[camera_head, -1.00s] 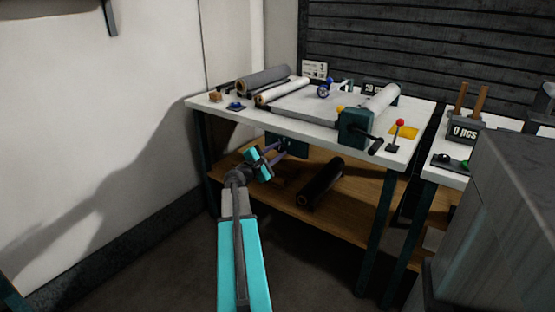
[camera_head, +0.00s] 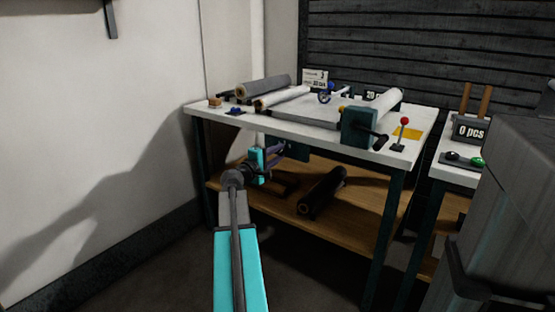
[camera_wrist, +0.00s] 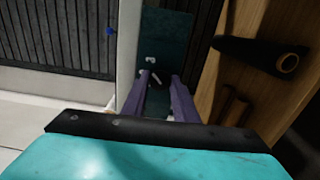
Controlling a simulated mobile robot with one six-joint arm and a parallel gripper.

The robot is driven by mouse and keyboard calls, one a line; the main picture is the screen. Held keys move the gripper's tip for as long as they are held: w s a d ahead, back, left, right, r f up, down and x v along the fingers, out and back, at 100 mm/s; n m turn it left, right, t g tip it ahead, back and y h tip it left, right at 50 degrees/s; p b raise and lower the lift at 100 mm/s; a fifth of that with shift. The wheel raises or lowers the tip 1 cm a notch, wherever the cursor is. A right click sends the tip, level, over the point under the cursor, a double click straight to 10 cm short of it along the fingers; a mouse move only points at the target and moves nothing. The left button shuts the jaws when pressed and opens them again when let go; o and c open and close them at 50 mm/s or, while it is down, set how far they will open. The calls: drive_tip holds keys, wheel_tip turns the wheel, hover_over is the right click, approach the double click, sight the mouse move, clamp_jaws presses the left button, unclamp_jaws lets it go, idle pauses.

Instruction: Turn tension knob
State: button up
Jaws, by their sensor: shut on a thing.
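My gripper (camera_head: 284,150) reaches under the near edge of the white-topped table, at a dark teal box (camera_head: 298,150) below the top. In the wrist view my gripper's purple fingers (camera_wrist: 161,82) point at the teal panel (camera_wrist: 167,28) and are shut on a small part there, which I take for the tension knob (camera_wrist: 154,78). Only a pale bit of the knob shows between the fingertips; the rest is dark or hidden. Small pale marks sit on the panel just above it.
The white tabletop (camera_head: 285,128) is above my gripper, with rolls (camera_head: 263,87), a teal crank housing (camera_head: 358,127) and a red-topped lever (camera_head: 403,132). A dark roll (camera_head: 322,192) lies on the wooden lower shelf (camera_head: 275,205). A second table with a "0 pcs" sign (camera_head: 471,131) stands right.

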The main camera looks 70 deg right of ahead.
idle(0.3)
drive_tip(key=o, duration=1)
drive_tip(key=shift+a, duration=0.1)
drive_tip(key=shift+p+v, duration=1.45)
drive_tip(key=shift+v, duration=5.4)
drive_tip(key=shift+w, duration=0.1)
